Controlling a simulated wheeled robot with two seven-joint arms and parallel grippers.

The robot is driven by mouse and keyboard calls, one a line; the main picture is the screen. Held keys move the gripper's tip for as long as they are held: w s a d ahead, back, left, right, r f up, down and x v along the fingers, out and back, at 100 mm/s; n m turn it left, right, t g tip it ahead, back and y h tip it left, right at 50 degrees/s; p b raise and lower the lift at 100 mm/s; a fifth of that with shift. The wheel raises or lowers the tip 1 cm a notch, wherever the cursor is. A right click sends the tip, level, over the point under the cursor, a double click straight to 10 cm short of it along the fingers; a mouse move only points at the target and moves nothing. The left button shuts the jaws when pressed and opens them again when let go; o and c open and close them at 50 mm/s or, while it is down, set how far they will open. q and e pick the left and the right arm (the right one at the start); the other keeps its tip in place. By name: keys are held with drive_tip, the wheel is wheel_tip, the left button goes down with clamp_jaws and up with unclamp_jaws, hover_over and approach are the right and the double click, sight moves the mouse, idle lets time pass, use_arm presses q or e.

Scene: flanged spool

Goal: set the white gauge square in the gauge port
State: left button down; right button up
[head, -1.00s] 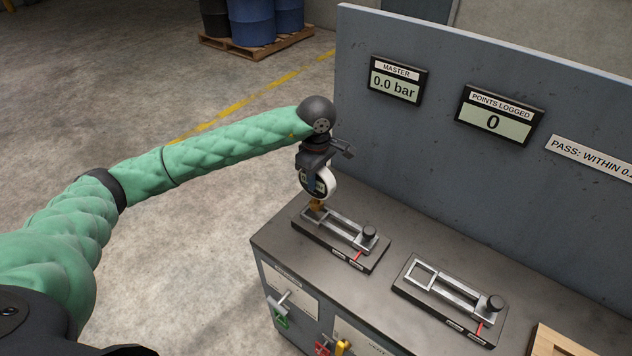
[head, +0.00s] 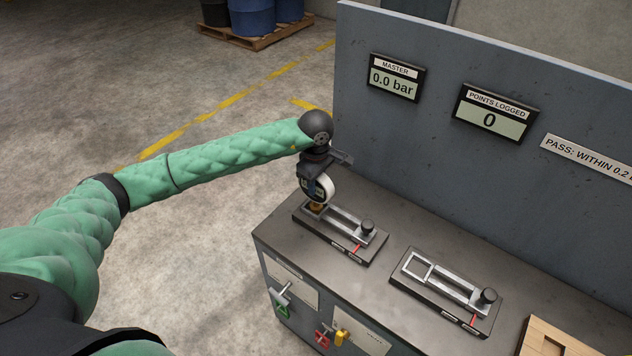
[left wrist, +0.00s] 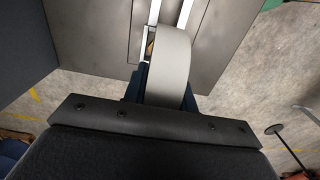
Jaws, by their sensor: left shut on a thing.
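The white gauge (head: 328,188) is a round white-rimmed dial with a brass stem below, held by my left gripper (head: 316,180). Its brass stem (head: 317,208) is at the left end of the left port fixture (head: 342,234), a dark block with a metal frame. I cannot tell whether the stem is inside the frame or just over it. In the left wrist view the gauge's pale rim (left wrist: 168,68) stands in front of the gripper body, with the fixture's rails beyond it. My right gripper is not in view.
A second port fixture (head: 445,291) sits empty to the right on the bench (head: 385,272). A grey panel (head: 430,130) with two displays stands behind. A wooden block (head: 560,340) lies at the near right. Green, red and yellow handles are on the bench front.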

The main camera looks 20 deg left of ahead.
use_arm(q)
drive_tip(key=shift+f, duration=0.1)
drive_tip(key=c, duration=1.1)
unclamp_jaws()
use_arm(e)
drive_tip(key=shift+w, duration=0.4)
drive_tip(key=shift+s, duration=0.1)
